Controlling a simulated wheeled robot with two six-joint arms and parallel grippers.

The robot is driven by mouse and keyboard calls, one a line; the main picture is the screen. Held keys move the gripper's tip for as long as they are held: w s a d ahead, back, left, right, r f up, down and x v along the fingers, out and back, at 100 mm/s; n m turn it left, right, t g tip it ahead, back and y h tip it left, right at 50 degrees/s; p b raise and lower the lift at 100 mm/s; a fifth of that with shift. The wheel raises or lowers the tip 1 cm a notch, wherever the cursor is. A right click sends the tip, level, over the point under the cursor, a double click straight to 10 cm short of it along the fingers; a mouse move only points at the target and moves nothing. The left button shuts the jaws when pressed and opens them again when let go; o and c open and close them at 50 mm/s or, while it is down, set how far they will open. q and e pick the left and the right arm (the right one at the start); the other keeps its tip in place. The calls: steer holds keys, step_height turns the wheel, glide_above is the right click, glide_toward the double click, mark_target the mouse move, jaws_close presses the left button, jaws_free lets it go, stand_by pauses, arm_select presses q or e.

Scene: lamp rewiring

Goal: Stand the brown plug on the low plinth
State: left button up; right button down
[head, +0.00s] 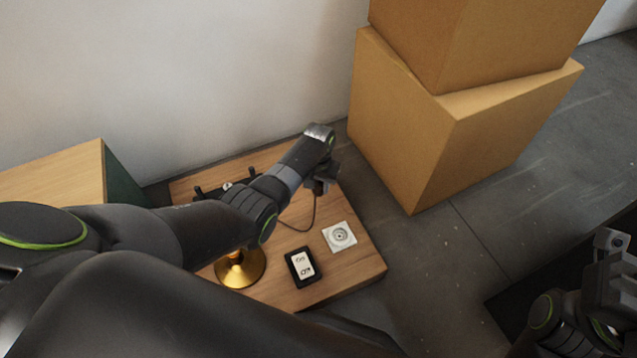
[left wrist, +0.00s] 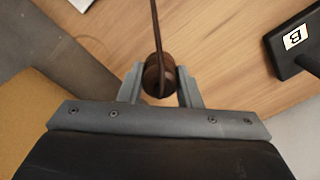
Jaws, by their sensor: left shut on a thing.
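My left gripper (head: 322,184) is above the far right part of the low wooden plinth (head: 345,286). In the left wrist view it is shut on the brown plug (left wrist: 158,72), with the plug between both fingers (left wrist: 160,90). A brown cable (left wrist: 156,30) runs up from the plug in that view; it also shows as a thin dark cord (head: 312,215) in the head view. The plug is hidden by the gripper in the head view. I cannot tell whether the plug touches the wood. My right gripper (head: 612,242) is at the right edge, its fingers unclear.
On the plinth are a white socket plate (head: 340,236), a black box with a white label (head: 301,267), a brass lamp base (head: 240,270) and a black pegged rack (head: 200,193). Stacked cardboard boxes (head: 400,130) stand at the right. A green-sided block (head: 121,180) stands left.

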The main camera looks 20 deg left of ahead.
mark_target(318, 192)
arm_select(q)
steer(key=shift+f+b, duration=1.1)
steer(key=shift+f, duration=0.55)
steer(key=shift+f, duration=0.35)
steer(key=o, duration=1)
steer(key=shift+o, duration=0.2)
steer(key=shift+r, duration=0.1)
step_height(318, 192, up, 17)
steer(key=p, duration=1.1)
steer(key=shift+p, duration=0.35)
